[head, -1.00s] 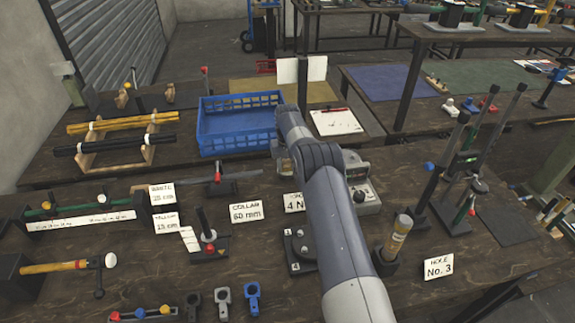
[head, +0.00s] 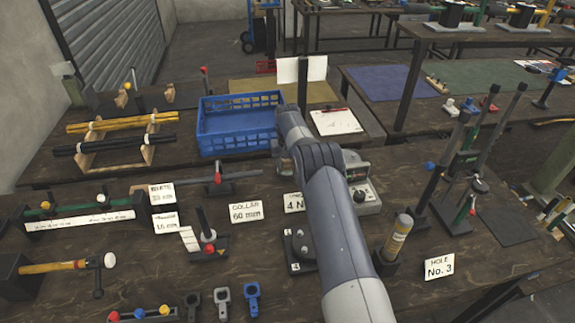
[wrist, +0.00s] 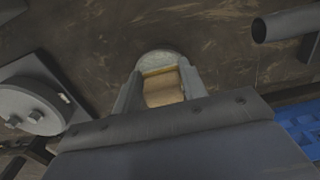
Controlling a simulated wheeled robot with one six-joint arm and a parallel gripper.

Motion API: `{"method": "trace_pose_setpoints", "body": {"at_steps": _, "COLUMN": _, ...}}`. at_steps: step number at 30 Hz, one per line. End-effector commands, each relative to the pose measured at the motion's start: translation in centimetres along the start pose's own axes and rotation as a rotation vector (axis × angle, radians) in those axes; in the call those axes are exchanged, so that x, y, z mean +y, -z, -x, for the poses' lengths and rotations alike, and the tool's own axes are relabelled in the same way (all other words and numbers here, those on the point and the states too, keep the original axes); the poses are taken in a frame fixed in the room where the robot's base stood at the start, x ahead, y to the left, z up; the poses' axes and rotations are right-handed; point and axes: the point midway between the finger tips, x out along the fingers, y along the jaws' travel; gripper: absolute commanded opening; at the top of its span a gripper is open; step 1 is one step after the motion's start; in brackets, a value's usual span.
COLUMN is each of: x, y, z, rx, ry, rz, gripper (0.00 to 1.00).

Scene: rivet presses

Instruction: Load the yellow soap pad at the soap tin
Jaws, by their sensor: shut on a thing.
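In the wrist view my gripper (wrist: 159,78) is shut on a tan block with a yellow strip along its far edge, which looks like the yellow soap pad (wrist: 163,88). Its two grey fingers stand on either side of the pad. A pale grey rounded rim (wrist: 157,57), possibly the soap tin, shows just beyond the fingertips. I cannot tell whether the pad touches it or is above it. In the head view my arm hides the gripper, the pad and this spot.
In the wrist view a grey disc device (wrist: 32,108) lies at left, a dark tube (wrist: 285,24) at upper right, and a blue crate edge (wrist: 299,128) at right. In the head view the blue crate (head: 238,144) stands left of my arm, and a grey machine (head: 362,190) right of it.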

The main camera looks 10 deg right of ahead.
Motion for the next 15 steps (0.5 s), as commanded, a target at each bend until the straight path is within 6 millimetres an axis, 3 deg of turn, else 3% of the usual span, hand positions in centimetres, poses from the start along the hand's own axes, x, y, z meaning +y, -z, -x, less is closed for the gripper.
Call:
{"method": "trace_pose_setpoints", "body": {"at_steps": 9, "x": 0.0, "y": -0.1, "z": -0.1, "rx": -0.005, "ry": 0.0, "rz": 0.0, "gripper": 0.22}}
{"method": "trace_pose_setpoints", "body": {"at_steps": 15, "x": 0.0, "y": 0.0, "z": 1.1, "rx": -0.002, "ry": 0.0, "rz": 0.0, "gripper": 0.22}}
